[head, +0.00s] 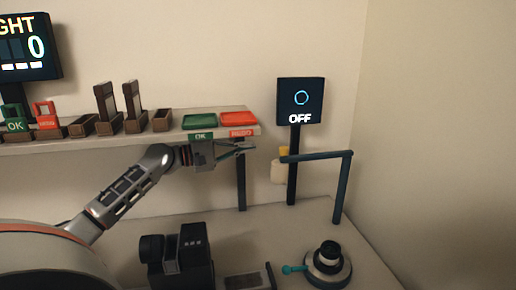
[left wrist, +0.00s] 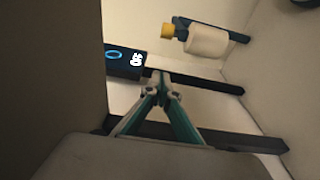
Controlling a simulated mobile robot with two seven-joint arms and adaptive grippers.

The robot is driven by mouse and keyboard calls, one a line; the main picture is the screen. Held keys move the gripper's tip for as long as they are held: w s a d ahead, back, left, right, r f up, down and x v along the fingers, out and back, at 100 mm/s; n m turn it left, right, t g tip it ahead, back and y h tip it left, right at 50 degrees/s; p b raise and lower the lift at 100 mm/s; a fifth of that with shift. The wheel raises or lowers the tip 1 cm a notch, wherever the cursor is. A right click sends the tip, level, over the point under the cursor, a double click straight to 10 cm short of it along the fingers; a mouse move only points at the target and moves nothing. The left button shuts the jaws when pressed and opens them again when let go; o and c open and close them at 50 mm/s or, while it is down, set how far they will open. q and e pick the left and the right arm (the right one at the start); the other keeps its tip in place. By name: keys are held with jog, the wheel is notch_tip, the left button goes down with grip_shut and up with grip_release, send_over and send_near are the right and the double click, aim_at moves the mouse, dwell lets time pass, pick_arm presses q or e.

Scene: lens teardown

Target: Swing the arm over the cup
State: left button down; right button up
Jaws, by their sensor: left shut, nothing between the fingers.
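The swing arm (head: 318,156) is a dark teal bar on a post at the right of the table; its free end points left. A pale cylinder (head: 278,173) with a yellow end hangs by that free end, and it shows in the left wrist view (left wrist: 207,40). The round cup-like fixture (head: 329,255), with a pale ring and dark centre, sits at the front right, below the bar. My left gripper (head: 250,147) is shut and empty, left of the cylinder and apart from it. Its fingertips (left wrist: 161,82) meet in the left wrist view. My right gripper is not in view.
A screen reading OFF (head: 300,98) stands on a post behind the bar. A shelf (head: 80,142) with green and red trays and small holders runs along the back left. A dark camera-like device (head: 182,255) stands at the front. A teal lever (head: 292,269) sticks out left of the fixture.

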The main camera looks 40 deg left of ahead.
pick_arm(q)
jog(key=shift+w+d+p, duration=0.45)
jog(key=shift+w+d, duration=0.3)
jog(key=shift+d, duration=0.5)
jog(key=shift+w+d+p, duration=0.4)
jog(key=shift+w+d, duration=0.35)
jog(key=shift+d, duration=0.45)
jog(key=shift+w+d+p, duration=0.45)
jog(key=shift+w+d, duration=0.3)
jog(key=shift+d, duration=0.5)
jog(key=shift+w, duration=0.1)
